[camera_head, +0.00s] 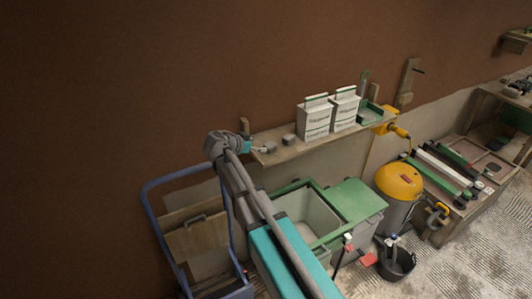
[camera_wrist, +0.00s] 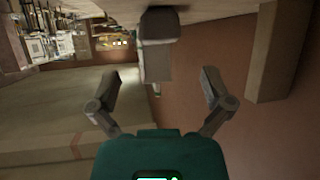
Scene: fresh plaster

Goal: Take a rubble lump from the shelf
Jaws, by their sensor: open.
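Two small grey rubble lumps lie near the left end of the wooden shelf (camera_head: 325,139): a nearer lump (camera_head: 270,148) and another lump (camera_head: 289,139) just to its right. My gripper (camera_head: 258,149) is at the shelf's left end, close to the nearer lump. In the wrist view, which appears upside down, my gripper (camera_wrist: 160,82) is open with nothing between its fingers. A dark grey lump (camera_wrist: 161,22) shows ahead of the fingers at the top, against the pale shelf surface (camera_wrist: 215,10). The second lump cannot be told apart there.
Two white bags (camera_head: 315,120) and a green tray (camera_head: 369,114) stand farther right on the shelf. The brown wall (camera_head: 120,80) runs behind it. Below are a green-rimmed bin (camera_head: 332,241), a blue trolley (camera_head: 148,205) and a yellow-topped vacuum (camera_head: 399,181).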

